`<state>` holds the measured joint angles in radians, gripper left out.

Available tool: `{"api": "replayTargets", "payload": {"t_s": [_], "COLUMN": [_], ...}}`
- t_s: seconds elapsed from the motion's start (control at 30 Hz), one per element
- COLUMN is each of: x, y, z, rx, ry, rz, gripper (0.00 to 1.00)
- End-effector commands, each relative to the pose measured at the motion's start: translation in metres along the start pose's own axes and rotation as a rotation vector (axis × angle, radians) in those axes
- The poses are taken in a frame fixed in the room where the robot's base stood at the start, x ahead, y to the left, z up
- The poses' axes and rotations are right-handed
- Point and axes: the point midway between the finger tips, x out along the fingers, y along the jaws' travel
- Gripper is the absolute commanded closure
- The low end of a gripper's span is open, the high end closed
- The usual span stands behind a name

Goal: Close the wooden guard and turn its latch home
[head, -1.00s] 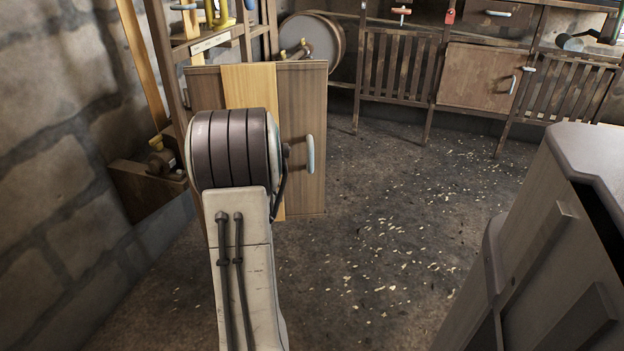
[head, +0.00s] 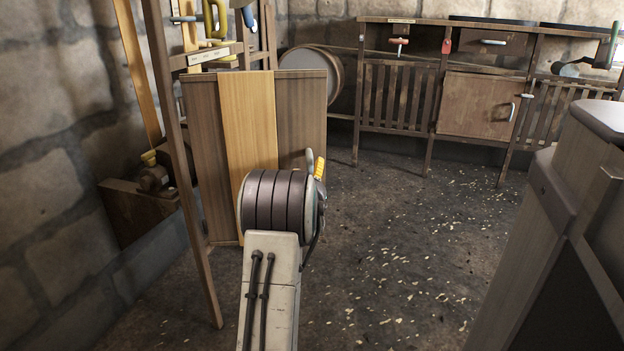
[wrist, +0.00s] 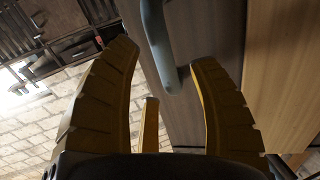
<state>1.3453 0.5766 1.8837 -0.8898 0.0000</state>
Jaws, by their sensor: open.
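The wooden guard (head: 249,110) is an upright panel with a pale middle board and darker boards either side, in front of the wooden frame at the left. Its grey handle (head: 310,160) is near its right edge. I cannot tell from here how far the guard stands from shut. My gripper (wrist: 163,62) is open. In the head view my arm hides most of the gripper; one yellow finger shows beside the handle. I cannot make out the latch clearly.
A wooden bench (head: 480,100) with slatted fronts and a cupboard stands along the back wall. A round drum (head: 312,70) is behind the guard. A large grey-brown cabinet (head: 560,220) is close at the right. The chip-strewn floor (head: 400,240) between is open.

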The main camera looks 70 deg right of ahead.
Motion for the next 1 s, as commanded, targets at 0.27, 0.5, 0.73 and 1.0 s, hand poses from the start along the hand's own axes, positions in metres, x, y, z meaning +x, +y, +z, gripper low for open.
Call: {"api": "replayTargets", "payload": {"t_s": [0.27, 0.5, 0.73, 1.0], "x": [0.02, 0.026, 0.026, 0.026], "y": [0.0, 0.0, 0.0, 0.0], "z": [0.0, 0.0, 0.0, 0.0], "rx": [0.0, 0.0, 0.0, 0.0], "ry": [0.001, -0.001, -0.001, -0.001], "rz": [0.0, 0.0, 0.0, 0.0], "gripper": [0.45, 0.45, 0.45, 0.63]}}
